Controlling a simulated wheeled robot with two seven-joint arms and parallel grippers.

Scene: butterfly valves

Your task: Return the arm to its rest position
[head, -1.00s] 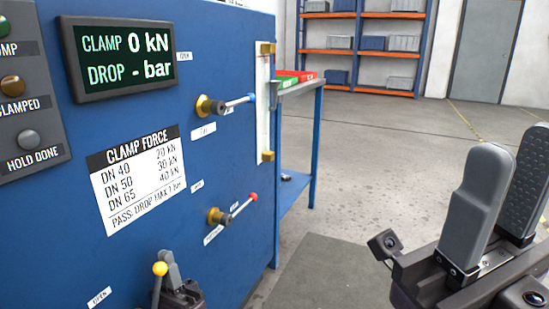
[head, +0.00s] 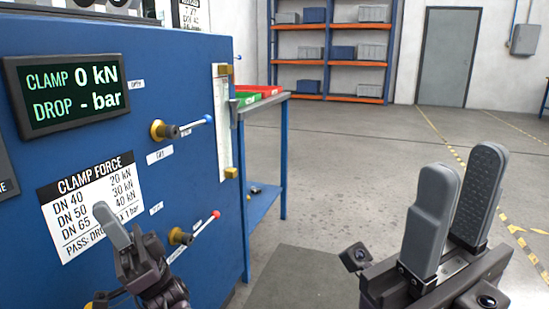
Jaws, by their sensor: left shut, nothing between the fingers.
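My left gripper (head: 112,226) is at the lower left, in front of the blue test panel (head: 200,60). Its grey fingers are closed together with nothing between them. It overlaps the lower edge of the white clamp force chart (head: 90,195) in the picture; I see no contact. My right gripper (head: 462,172) stands at the lower right with its two grey fingers pointing up and apart, empty, over open floor. A lever with a blue tip (head: 190,127) and a lever with a red tip (head: 197,232) stick out of the panel, right of my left gripper.
A dark display (head: 70,92) on the panel reads clamp 0 kN, drop - bar. A blue side table (head: 268,100) with a green bin (head: 245,99) and a red bin (head: 262,90) stands beyond the panel. Shelves (head: 329,50) are at the back. The floor on the right is clear.

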